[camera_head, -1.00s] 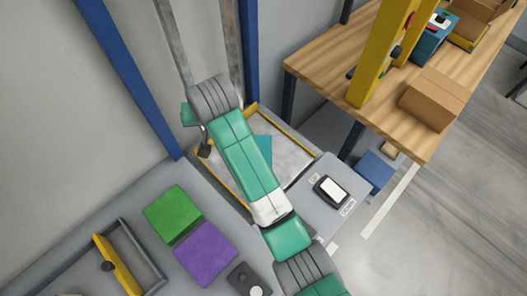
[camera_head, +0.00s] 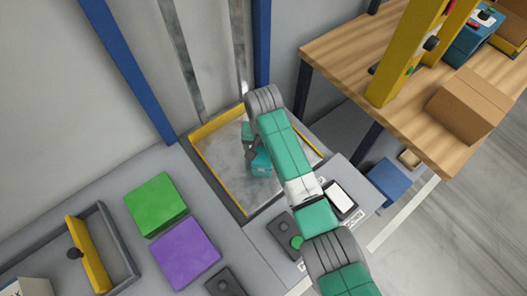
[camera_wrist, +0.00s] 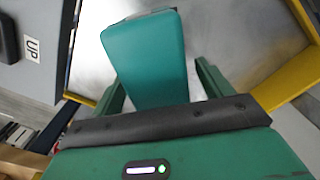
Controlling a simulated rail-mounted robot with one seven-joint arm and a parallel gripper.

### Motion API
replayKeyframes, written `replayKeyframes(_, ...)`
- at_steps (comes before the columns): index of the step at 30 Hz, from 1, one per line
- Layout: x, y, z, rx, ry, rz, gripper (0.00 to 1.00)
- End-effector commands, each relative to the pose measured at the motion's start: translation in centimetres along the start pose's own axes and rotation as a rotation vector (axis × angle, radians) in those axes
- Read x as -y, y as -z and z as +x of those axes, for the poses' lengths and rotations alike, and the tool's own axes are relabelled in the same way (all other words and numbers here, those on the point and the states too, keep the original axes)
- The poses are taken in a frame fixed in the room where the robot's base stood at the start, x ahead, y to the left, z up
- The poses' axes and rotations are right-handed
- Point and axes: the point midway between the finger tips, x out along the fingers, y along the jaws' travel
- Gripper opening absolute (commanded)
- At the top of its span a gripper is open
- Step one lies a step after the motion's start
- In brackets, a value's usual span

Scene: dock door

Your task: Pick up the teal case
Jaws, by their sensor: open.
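The teal case (camera_head: 261,167) lies on the grey metal floor of a yellow-edged bay, partly hidden by my arm in the head view. In the wrist view the case (camera_wrist: 148,58) shows its smooth teal top and reaches back between my fingers. My gripper (camera_head: 251,148) is over the case. In the wrist view my gripper (camera_wrist: 160,88) is open, with one finger on each side of the case. There seems to be a gap at the right finger; whether the left finger touches the case I cannot tell.
Yellow edges (camera_head: 216,123) border the bay. Green (camera_head: 155,203) and purple (camera_head: 185,252) blocks stand on the grey surface at left. A panel with a dark, white-screened device (camera_head: 340,199) is at right. A wooden table (camera_head: 390,110) bears a cardboard box (camera_head: 466,105).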

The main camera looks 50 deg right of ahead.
Motion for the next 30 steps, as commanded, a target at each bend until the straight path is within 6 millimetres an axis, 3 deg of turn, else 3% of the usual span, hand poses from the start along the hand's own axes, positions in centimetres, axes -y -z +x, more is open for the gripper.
replayKeyframes(1, -0.2, -0.1, 1.6, 0.001, -0.001, 0.002, 0.78)
replayKeyframes(3, -0.1, -0.1, 2.7, 0.002, -0.001, 0.001, 0.78)
replayKeyframes(10, -0.1, -0.1, 2.9, 0.000, 0.001, 0.001, 0.78)
replayKeyframes(21, -0.1, 0.0, 2.8, -0.002, 0.001, 0.001, 0.10)
replayKeyframes(30, 0.0, 0.0, 2.2, -0.003, 0.002, 0.001, 0.10)
